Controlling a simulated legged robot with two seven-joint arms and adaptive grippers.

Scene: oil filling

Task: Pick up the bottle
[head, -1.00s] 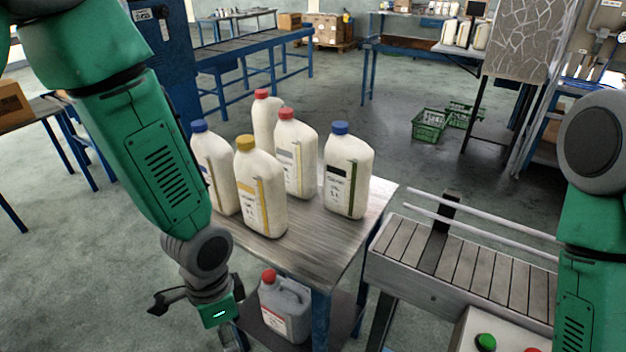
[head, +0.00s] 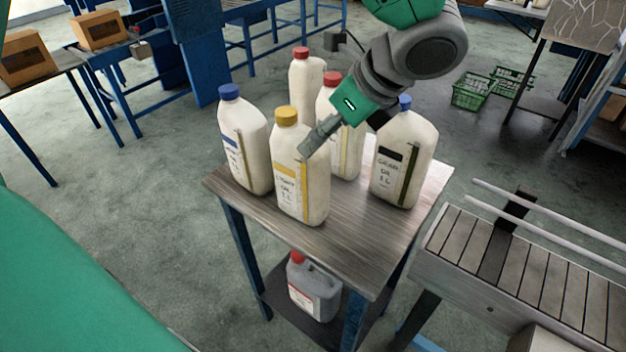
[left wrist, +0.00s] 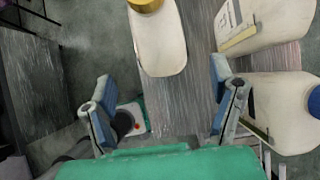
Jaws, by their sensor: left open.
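Several cream oil bottles stand upright on a small table (head: 375,262). They are a yellow-capped one (head: 302,190) in front, a blue-capped one (head: 258,150) at left, a blue-capped one (head: 420,150) at right, and two red-capped ones (head: 308,90) (head: 347,160) behind. My left gripper (head: 318,96) is open and empty, reaching over the bottles from above. One finger overlaps the yellow-capped bottle; contact is unclear. In the left wrist view, the yellow-capped bottle (left wrist: 160,45) lies beyond the spread fingers (left wrist: 165,103), and a blue-capped bottle (left wrist: 275,105) is at right. My right gripper is out of view.
A grey jug with a red cap (head: 313,292) stands on the table's lower shelf. A roller conveyor (head: 530,280) is at right. Green crates (head: 470,92) lie on the floor behind. Cardboard boxes (head: 100,30) are on benches at back left. The table's front is bare.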

